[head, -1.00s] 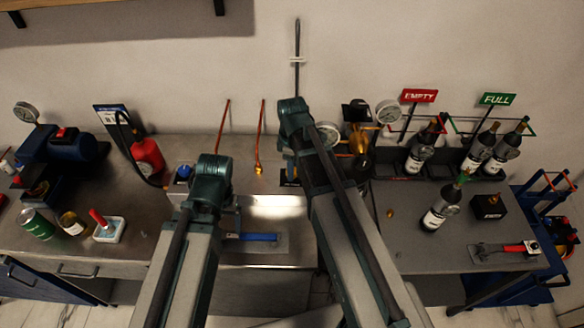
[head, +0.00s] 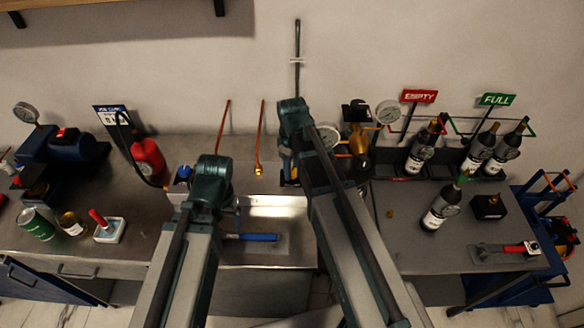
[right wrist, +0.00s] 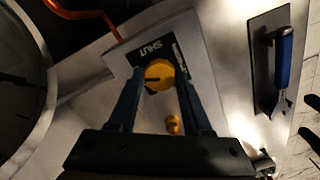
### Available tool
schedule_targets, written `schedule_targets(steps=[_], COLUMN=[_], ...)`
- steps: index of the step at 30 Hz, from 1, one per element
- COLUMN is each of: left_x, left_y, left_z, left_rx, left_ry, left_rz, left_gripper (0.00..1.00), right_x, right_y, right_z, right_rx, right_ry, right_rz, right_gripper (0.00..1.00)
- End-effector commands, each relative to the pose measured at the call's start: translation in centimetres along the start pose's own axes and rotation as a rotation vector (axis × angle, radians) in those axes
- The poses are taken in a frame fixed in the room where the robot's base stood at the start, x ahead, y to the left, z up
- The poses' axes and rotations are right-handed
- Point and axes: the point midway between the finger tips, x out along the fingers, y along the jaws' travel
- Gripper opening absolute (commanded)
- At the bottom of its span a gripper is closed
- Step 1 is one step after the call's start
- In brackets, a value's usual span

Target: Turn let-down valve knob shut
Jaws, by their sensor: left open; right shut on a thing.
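The let-down valve knob (right wrist: 160,66) is a round yellow knob with a dark mark on its face, seen in the right wrist view. It sits on a black label plate (right wrist: 150,50) lettered SHUT. My right gripper (right wrist: 159,77) is shut on the knob, one finger on each side.
A blue-handled trowel (head: 252,237) lies on the bench between my arms. A pressure gauge (head: 327,134) and a brass fitting (head: 357,140) stand close beside my right arm. Several bottles stand at right, one of them (head: 440,208) on the open benchtop. A red bottle (head: 147,160) stands at left.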

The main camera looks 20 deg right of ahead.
Motion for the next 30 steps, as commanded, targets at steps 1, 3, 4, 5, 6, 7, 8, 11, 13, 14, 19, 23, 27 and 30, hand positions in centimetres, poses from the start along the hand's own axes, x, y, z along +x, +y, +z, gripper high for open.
schedule_targets(steps=[1,3,4,5,6,7,8,11,13,14,19,23,27,30], left_x=[0.01,0.01,0.01,0.01,0.01,0.01,0.01,0.01,0.01,0.01,0.01,0.01,0.01,0.01], left_y=[0.00,0.00,0.00,0.00,0.00,0.00,0.00,0.00,0.00,0.00,0.00,0.00,0.00,0.00], left_z=[0.00,0.00,0.00,0.00,0.00,0.00,0.00,0.00,0.00,0.00,0.00,0.00,0.00,0.00], left_rx=[0.000,0.000,0.000,0.000,0.000,0.000,0.000,0.000,0.000,0.000,0.000,0.000,0.000,0.000], left_ry=[0.000,0.000,0.000,0.000,0.000,0.000,0.000,0.000,0.000,0.000,0.000,0.000,0.000,0.000], left_rz=[0.000,0.000,0.000,0.000,0.000,0.000,0.000,0.000,0.000,0.000,0.000,0.000,0.000,0.000], left_gripper=[0.83,0.83,0.83,0.83,0.83,0.83,0.83,0.83,0.83,0.83,0.83,0.83,0.83,0.83], right_x=[0.01,0.01,0.01,0.01,0.01,0.01,0.01,0.01,0.01,0.01,0.01,0.01,0.01,0.01], right_y=[0.01,0.01,0.01,0.00,0.01,0.01,0.01,0.01,0.01,0.01,0.01,0.01,0.01,0.01], right_z=[0.00,0.00,0.00,0.00,0.00,0.01,0.00,0.00,0.00,0.00,0.01,0.01,0.01,0.01], right_rx=[0.044,0.110,0.139,0.167,0.205,0.234,0.262,0.357,0.424,0.452,0.614,0.735,0.859,0.938], right_ry=[0.000,0.000,0.000,0.000,0.000,0.000,0.000,0.000,0.000,0.000,0.000,0.000,0.000,0.000], right_rz=[0.000,0.000,0.000,0.000,0.000,0.000,0.000,0.000,0.000,0.000,0.000,0.000,0.000,0.000], right_gripper=[0.00,0.00,0.00,0.00,0.00,0.00,0.00,0.00,0.00,0.00,0.00,0.00,0.00,0.00])
